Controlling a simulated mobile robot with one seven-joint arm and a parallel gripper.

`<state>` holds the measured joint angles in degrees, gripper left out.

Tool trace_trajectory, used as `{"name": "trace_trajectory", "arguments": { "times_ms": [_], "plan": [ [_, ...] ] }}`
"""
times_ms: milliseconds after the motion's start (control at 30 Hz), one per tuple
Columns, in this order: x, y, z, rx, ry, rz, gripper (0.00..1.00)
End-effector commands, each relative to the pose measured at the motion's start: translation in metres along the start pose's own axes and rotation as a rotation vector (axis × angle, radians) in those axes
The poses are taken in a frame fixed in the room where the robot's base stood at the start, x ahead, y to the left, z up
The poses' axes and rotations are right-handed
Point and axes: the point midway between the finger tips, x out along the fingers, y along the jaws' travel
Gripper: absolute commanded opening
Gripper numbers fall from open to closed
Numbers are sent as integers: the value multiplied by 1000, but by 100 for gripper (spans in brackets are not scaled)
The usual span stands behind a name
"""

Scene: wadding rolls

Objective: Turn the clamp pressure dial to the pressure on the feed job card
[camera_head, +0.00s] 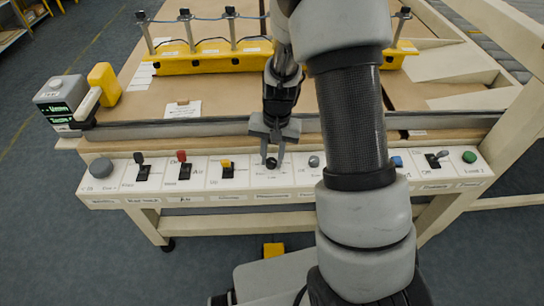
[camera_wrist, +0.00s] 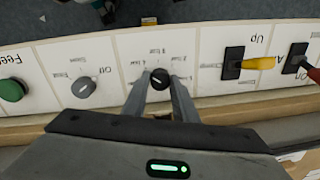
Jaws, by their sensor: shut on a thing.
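The clamp pressure dial is a small black knob (camera_head: 271,163) on a white panel plate near the middle of the control strip. In the wrist view the black knob (camera_wrist: 160,78) sits in a ring of printed marks that are too small to read surely. My gripper (camera_head: 271,158) is above the panel, its two grey fingers on either side of the knob and shut on it. The fingers also show in the wrist view (camera_wrist: 160,88). A white card (camera_head: 181,110) lies on the board behind the strip; its text is not legible and I cannot tell whether it is the feed job card.
Left of the dial are yellow (camera_head: 227,165), red (camera_head: 182,158) and black (camera_head: 139,158) levers. A grey knob (camera_head: 314,161) is close on its right. A green button (camera_head: 469,157) is at the far right. A yellow rail (camera_head: 210,57) with posts stands behind.

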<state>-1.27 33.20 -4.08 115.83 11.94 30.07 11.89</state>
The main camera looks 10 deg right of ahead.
Motion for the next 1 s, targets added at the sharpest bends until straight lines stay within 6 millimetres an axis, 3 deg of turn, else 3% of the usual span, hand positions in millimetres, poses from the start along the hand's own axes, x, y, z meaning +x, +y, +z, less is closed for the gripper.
{"name": "trace_trajectory", "arguments": {
  "times_ms": [267, 300, 400, 767, 1000],
  "plan": [
    [-1, -1, -1, 0, 2, -1, 3],
    [-1, -1, -1, -1, 2, -1, 31],
    [-1, -1, -1, -1, 2, -1, 44],
    [-6, 0, -1, -1, 2, -1, 44],
    [-49, -1, -2, -1, 6, -2, 44]
  ]
}}
